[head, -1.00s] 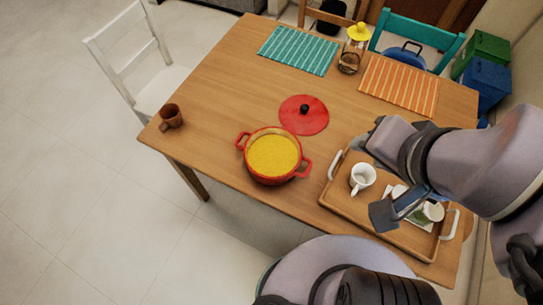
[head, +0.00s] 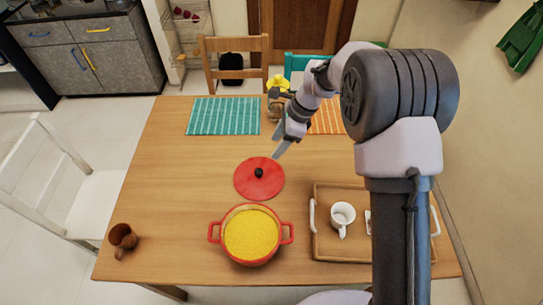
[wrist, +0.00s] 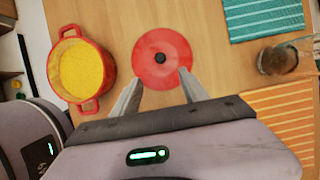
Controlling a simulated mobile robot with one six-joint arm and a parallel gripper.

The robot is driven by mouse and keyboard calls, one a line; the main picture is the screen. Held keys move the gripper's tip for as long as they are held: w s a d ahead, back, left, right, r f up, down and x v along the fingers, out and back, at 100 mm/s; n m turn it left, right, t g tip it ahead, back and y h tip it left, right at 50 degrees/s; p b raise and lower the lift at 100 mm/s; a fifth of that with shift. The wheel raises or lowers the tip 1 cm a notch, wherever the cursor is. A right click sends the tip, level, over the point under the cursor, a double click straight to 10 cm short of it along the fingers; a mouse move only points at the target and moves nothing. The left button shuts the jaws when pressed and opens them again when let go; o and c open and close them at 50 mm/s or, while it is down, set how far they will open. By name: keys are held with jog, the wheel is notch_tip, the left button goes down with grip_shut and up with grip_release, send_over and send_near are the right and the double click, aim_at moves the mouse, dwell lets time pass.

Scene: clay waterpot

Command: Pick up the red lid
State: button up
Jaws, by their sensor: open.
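The red lid (head: 259,180) is a flat round disc with a black knob (head: 259,172), lying on the wooden table just beyond the red pot (head: 251,236). The pot has two side handles and yellow contents. In the wrist view the lid (wrist: 162,58) lies beyond my fingertips, its knob roughly in line with the gap between them. My gripper (head: 278,148) is above the table near the lid's far right side. In the wrist view my gripper (wrist: 160,80) is open, with nothing between its fingers. The fingertips appear to overlap the lid's near edge there; contact cannot be told.
A wooden tray (head: 322,247) with a white mug (head: 342,217) stands at the right, partly hidden by my arm. A brown cup (head: 122,238) is at the left front corner. Teal (head: 223,115) and orange (head: 325,116) placemats and a yellow-topped glass vessel (wrist: 281,59) are at the back.

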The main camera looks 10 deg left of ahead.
aim_at(259, 171)
jog(key=b+x, duration=0.4)
jog(key=x, duration=0.7)
jog(key=shift+s+f, duration=0.15)
jog(key=shift+f, duration=0.2)
jog(key=b+x, duration=0.3)
jog(key=x, duration=0.2)
jog(key=shift+f, duration=0.15)
grip_shut()
